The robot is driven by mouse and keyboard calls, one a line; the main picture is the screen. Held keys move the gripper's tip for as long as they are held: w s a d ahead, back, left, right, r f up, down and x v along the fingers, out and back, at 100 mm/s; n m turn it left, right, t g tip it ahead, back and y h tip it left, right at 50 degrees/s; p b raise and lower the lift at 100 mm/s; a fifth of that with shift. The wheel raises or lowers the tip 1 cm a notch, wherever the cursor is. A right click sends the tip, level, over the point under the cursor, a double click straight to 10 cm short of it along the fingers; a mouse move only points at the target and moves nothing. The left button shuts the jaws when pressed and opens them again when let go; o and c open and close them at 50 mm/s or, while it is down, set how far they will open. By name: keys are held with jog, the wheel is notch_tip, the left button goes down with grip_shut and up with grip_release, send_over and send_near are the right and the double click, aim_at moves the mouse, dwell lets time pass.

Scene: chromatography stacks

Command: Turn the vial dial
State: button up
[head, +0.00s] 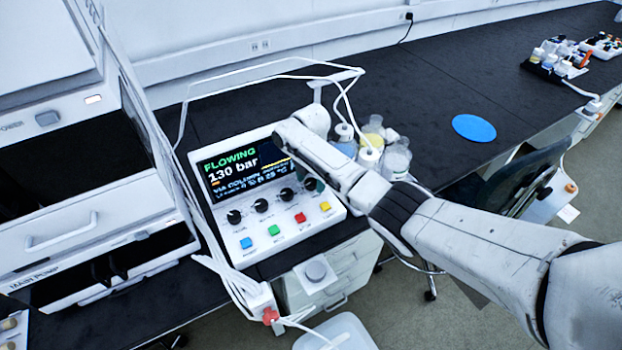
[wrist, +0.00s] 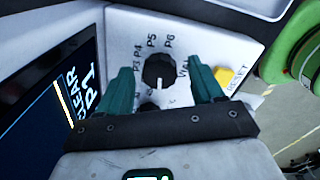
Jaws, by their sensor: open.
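The vial dial (wrist: 160,72) is a black knob on the white panel in the wrist view. Labels P3, P4, P5 and P6 run round its upper side, with a partly hidden label like "VIAL" to its right. A small pale mark shows on its lower part. My gripper (wrist: 158,88) is open, with one teal finger left and one right of the dial and visible gaps on both sides. In the head view, my gripper is over the right end of the row of black dials, mostly hidden by my arm; the rightmost dial (head: 310,184) shows beside it.
The console (head: 290,232) has a screen (head: 240,170) reading "FLOWING 130 bar". Below its dials are blue, green, red and yellow (head: 325,207) buttons; the yellow one (wrist: 224,77) is close right of my right finger. Bottles (head: 396,158) and tubing stand behind my arm.

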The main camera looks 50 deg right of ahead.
jog(key=shift+c, duration=0.2)
jog(key=c, duration=1)
